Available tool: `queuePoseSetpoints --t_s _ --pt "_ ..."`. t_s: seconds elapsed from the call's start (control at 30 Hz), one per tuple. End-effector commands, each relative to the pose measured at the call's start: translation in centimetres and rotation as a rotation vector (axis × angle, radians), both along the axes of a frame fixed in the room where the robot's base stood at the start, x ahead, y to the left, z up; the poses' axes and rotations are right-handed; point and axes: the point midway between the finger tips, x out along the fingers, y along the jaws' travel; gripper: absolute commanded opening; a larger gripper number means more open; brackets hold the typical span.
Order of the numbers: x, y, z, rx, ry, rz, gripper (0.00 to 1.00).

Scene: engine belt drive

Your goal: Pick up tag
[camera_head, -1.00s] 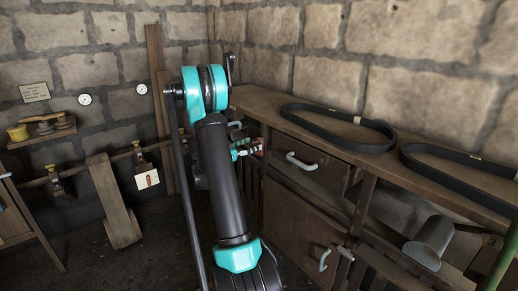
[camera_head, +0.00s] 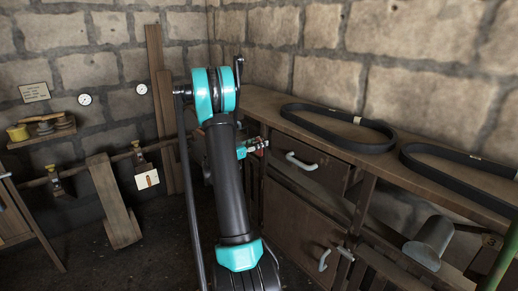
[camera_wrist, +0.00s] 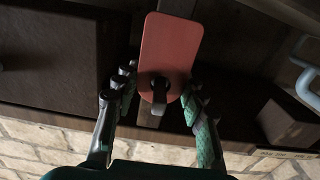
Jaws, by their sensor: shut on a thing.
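In the wrist view a flat red tag (camera_wrist: 176,48) with rounded corners fills the upper middle. My gripper (camera_wrist: 158,86) is shut on it, with one finger on either side of its lower part. A dark round peg or knob (camera_wrist: 160,86) shows against the tag's lower part; I cannot tell whether it is joined to the tag. In the head view my gripper (camera_head: 256,147) is small and partly hidden behind my arm, beside the left end of the wooden bench.
The wooden bench (camera_head: 250,98) along the wall carries two black belts (camera_head: 335,134). A drawer with a pale handle (camera_head: 301,162) is close to my gripper. A metal cylinder (camera_head: 430,242) lies on the lower right. A pale card (camera_head: 147,180) hangs at left.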

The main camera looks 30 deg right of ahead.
Motion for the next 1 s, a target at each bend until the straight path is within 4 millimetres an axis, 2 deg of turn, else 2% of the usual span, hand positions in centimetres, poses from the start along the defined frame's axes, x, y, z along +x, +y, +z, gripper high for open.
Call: queuePoseSetpoints --t_s 0.37,0.47,0.67,1.0 --pt "0.0 0.0 0.6 0.000 0.000 0.000 0.21" --pt "0.0 1.0 0.6 0.000 0.000 0.002 0.21" --pt "-0.2 4.3 0.6 0.000 0.000 0.004 0.21" --pt "-0.9 12.7 0.6 0.000 0.000 0.004 0.21"
